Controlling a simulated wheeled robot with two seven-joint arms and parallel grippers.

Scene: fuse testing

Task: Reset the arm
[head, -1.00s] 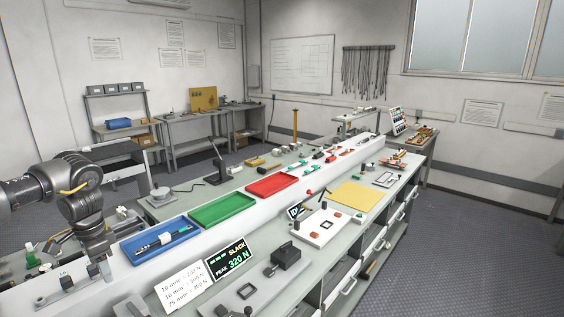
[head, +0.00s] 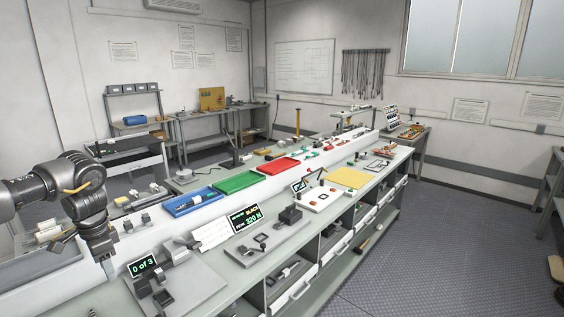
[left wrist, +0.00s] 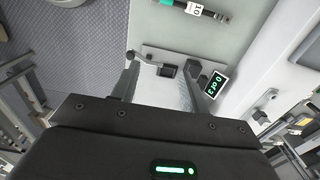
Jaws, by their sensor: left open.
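My left arm (head: 60,190) comes in from the left in the head view, with its wrist bent down. My left gripper (head: 106,262) hangs at the near left end of the bench and is small there. In the left wrist view its two fingers are spread, and I see no object held between them (left wrist: 163,85). Beyond the fingers is a grey fixture plate (left wrist: 150,54) with a dark block. Beside it stands a small "0 of 3" display (left wrist: 216,85), which also shows in the head view (head: 143,266). My right gripper is in neither view.
Along the bench lie a blue tray (head: 214,195) with a rod-like item, a green tray (head: 238,181) and a red tray (head: 278,166). A black display reading 320 N (head: 245,218) and a yellow mat (head: 348,178) are nearer. Open floor (head: 450,240) lies right.

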